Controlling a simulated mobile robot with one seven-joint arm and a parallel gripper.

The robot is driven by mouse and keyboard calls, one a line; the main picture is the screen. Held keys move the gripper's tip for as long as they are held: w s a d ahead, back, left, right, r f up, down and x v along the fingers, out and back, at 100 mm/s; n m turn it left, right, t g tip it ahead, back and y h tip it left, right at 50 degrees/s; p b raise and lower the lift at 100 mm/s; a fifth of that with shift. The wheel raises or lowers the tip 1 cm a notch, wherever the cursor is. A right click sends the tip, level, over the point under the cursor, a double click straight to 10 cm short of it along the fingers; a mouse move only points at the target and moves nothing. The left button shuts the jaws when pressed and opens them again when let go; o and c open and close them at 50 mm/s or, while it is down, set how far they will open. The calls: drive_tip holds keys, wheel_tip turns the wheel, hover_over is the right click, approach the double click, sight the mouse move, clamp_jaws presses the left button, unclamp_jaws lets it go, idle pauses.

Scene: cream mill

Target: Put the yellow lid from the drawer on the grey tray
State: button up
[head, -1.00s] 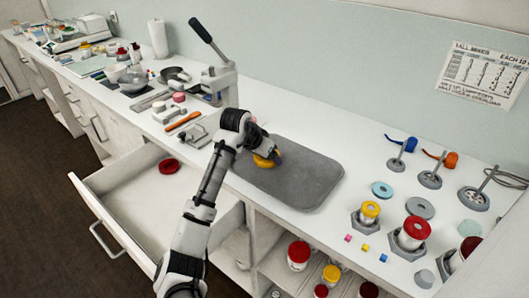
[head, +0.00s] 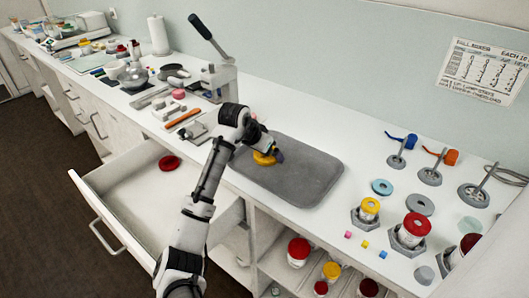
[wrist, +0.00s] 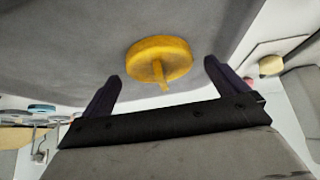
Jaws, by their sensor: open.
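The yellow lid (wrist: 160,58) lies on the grey tray (head: 300,175), near the tray's left end in the head view, where the lid (head: 263,158) is partly hidden by my gripper. In the wrist view its round top and raised grip bar face me. My gripper (wrist: 160,80) is open, with one dark finger to each side of the lid and a gap between them. No finger appears to touch the lid. The drawer (head: 128,192) is pulled open at the left, with a red lid (head: 169,162) inside it.
A lever press (head: 218,80) stands on the counter behind my arm. Jars in hexagonal holders, such as a red-lidded one (head: 416,228), and small coloured cubes lie right of the tray. Open shelves with jars are below. The tray's right part is bare.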

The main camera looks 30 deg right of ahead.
drive_tip(key=b+v, duration=0.3)
drive_tip(key=v, duration=0.8)
drive_tip(key=shift+a+r, duration=0.1)
